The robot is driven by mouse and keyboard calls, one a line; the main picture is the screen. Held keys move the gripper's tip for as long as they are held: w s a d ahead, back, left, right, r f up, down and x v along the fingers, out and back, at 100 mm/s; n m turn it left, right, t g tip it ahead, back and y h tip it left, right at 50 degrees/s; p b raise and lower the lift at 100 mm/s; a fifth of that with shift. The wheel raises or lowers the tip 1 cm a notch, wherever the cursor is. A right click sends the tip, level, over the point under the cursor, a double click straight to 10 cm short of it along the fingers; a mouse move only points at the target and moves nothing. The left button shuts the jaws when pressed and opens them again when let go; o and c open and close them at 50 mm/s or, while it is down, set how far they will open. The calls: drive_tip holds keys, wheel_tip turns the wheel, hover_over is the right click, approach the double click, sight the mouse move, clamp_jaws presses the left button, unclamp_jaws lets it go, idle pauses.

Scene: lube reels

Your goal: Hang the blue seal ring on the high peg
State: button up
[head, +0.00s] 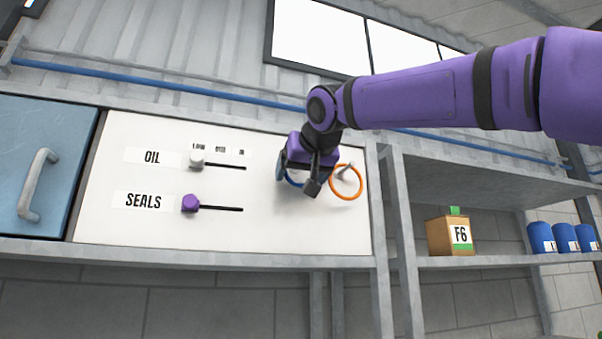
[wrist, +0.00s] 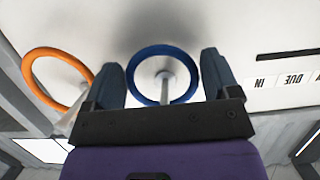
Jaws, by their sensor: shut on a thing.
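The blue seal ring (wrist: 165,48) is between the two fingers of my gripper (wrist: 163,80), which is shut on it. In the head view only a small blue arc of the ring (head: 291,182) shows beside my dark gripper (head: 303,184); the rest is hidden. In the wrist view a pale peg (wrist: 165,88) shows inside the ring's opening. I cannot tell how far the ring sits along it. In the head view my gripper is close in front of the white board (head: 270,225), and hides this peg.
An orange ring (head: 345,199) hangs on a second peg (head: 347,168) just right of my gripper. Left on the board are OIL and SEALS sliders with a white knob (head: 196,159) and a purple knob (head: 190,204). A shelf at right holds an F6 box (head: 447,238) and blue cans.

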drive_tip(key=o, duration=0.8)
drive_tip(key=shift+c, duration=0.2)
drive_tip(key=v, duration=1)
drive_tip(key=shift+s, duration=0.35)
drive_tip(key=shift+d, duration=0.2)
